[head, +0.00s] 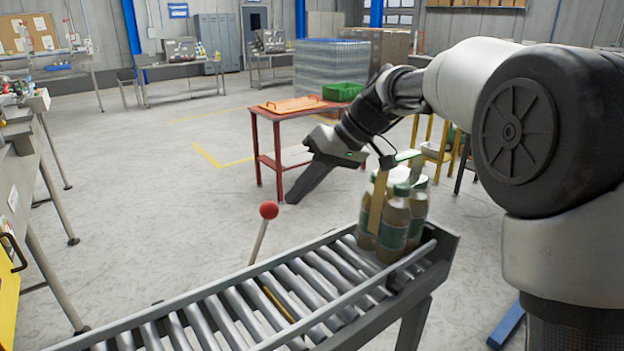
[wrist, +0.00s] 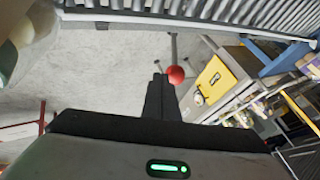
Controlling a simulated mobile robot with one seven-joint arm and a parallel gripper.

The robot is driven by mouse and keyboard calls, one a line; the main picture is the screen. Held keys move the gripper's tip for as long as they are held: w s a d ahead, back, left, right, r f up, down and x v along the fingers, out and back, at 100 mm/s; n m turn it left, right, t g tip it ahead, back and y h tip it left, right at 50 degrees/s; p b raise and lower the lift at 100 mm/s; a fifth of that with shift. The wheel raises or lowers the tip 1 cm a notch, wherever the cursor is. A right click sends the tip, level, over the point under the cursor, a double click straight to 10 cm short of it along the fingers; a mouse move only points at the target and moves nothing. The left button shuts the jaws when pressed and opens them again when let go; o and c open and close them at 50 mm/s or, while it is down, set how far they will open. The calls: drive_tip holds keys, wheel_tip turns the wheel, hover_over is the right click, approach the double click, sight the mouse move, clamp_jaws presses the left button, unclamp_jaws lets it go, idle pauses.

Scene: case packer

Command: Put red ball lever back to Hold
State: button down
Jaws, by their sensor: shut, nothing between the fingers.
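The red ball lever (head: 269,209) stands at the far side of the roller conveyor. Its thin grey rod leans a little to the right in the head view, and its foot is hidden behind the rail. My gripper (head: 289,201) is shut and empty, pointing down and left, with its tips just right of and slightly above the ball in the picture. In the wrist view the red ball (wrist: 176,74) shows just right of my gripper's fingertips (wrist: 158,78). I cannot tell whether they touch. No Hold marking is legible.
A pack of bottles (head: 393,225) stands on the right end of the roller conveyor (head: 345,298), below my arm. A red table (head: 277,113) with an orange tray and a green crate (head: 342,92) is behind. Open floor lies left of the lever.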

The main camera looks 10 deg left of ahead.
drive_tip(key=shift+x, duration=1.1)
